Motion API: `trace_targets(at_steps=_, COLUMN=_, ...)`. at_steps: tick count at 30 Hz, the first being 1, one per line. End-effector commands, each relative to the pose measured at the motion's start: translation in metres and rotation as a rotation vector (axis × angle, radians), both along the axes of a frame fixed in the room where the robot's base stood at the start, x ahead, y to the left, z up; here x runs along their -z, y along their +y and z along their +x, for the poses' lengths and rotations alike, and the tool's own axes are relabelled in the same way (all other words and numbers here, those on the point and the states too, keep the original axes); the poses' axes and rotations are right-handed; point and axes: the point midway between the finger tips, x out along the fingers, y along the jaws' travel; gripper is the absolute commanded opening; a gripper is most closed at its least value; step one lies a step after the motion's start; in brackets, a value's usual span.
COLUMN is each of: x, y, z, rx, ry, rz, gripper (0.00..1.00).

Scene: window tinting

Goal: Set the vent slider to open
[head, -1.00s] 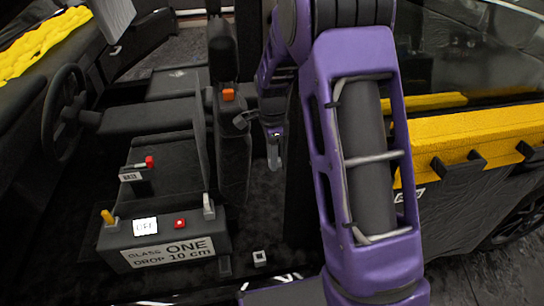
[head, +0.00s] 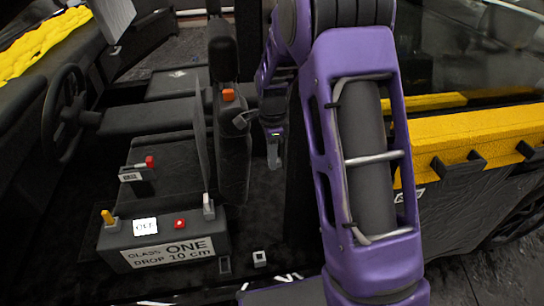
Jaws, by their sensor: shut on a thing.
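My gripper (head: 273,155) hangs at the end of my purple arm, right of the dark seat back, with its grey fingers pointing down. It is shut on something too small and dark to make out. I cannot tell whether that is the vent slider, and no part in view is clearly marked as it. A red-knobbed lever (head: 149,161) with a small label stands at the left on the dark console. The control box (head: 115,240) in front has a yellow lever (head: 107,217), a red button (head: 180,223) and a grey lever (head: 208,207).
The seat back (head: 233,150) with an orange button (head: 228,95) stands close left of my gripper. A steering wheel (head: 50,115) is at the far left. A yellow padded sill (head: 485,135) lies at the right.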

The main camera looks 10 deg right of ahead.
Motion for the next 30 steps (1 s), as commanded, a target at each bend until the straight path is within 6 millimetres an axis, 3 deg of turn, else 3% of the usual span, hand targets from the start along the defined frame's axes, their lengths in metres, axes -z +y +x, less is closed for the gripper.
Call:
trace_targets(at_steps=17, x=-0.002, y=0.000, z=0.000, rx=0.000, ry=-0.001, rz=0.000, gripper=0.00)
trace_targets(at_steps=22, x=-0.021, y=0.000, z=0.001, rx=0.001, ry=-0.002, rz=-0.001, gripper=0.00)
trace_targets(at_steps=30, x=-0.072, y=0.000, z=0.001, rx=0.000, ry=-0.002, rz=-0.001, gripper=0.00)
